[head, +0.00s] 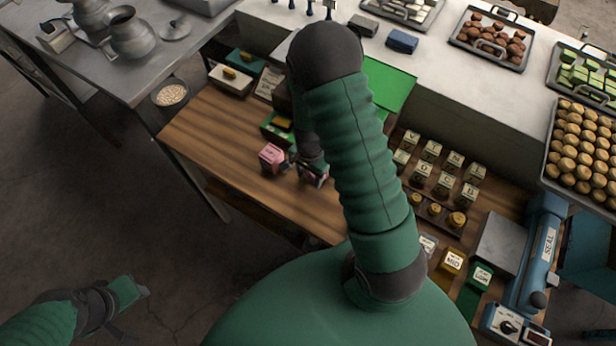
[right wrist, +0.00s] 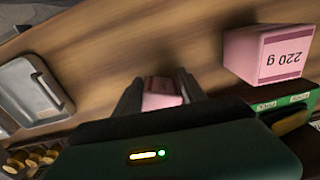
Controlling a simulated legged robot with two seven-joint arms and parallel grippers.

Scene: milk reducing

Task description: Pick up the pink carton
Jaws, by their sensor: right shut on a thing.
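Two pink cartons show on the wooden counter. One pink carton (head: 271,157) stands free, left of my right gripper; it shows in the right wrist view (right wrist: 268,55) with "220 g" on its side. My right gripper (head: 305,168) is shut on the other pink carton (head: 315,178). In the right wrist view that carton (right wrist: 162,94) sits between the two dark fingers, partly hidden by the gripper body. I cannot tell whether it touches the counter. My left gripper (head: 127,292) hangs over the floor at lower left, far from the cartons; its jaws are unclear.
A green box (head: 278,130) stands behind the free carton. The counter's (head: 225,150) left part is bare.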

